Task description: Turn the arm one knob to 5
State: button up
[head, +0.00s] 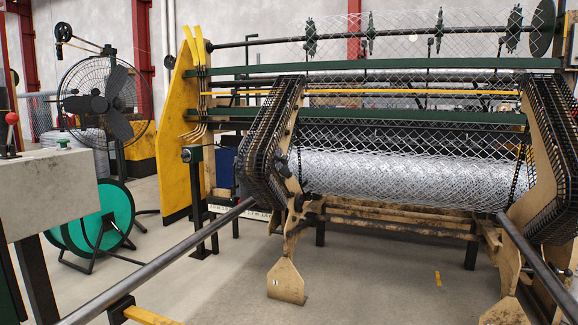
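No knob labelled arm one can be made out in the head view, and no number scale is readable. A tan machine arm (287,280) with a small unreadable dark mark hangs at the front of the chainlink weaver, left of centre. A second tan arm (505,312) stands at the front right, cut off by the bottom edge. My gripper is not in view.
A grey cabinet (50,195) with a red ball lever (12,118) stands at the left. A green reel (115,215) and a fan (105,100) are behind it. A long metal bar (165,260) crosses the lower left. Floor (370,275) is open before the mesh roll (400,175).

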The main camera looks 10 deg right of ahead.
aim_at(284, 160)
jog(key=z, duration=0.6)
jog(key=i, duration=1.05)
jog(key=u, duration=0.25)
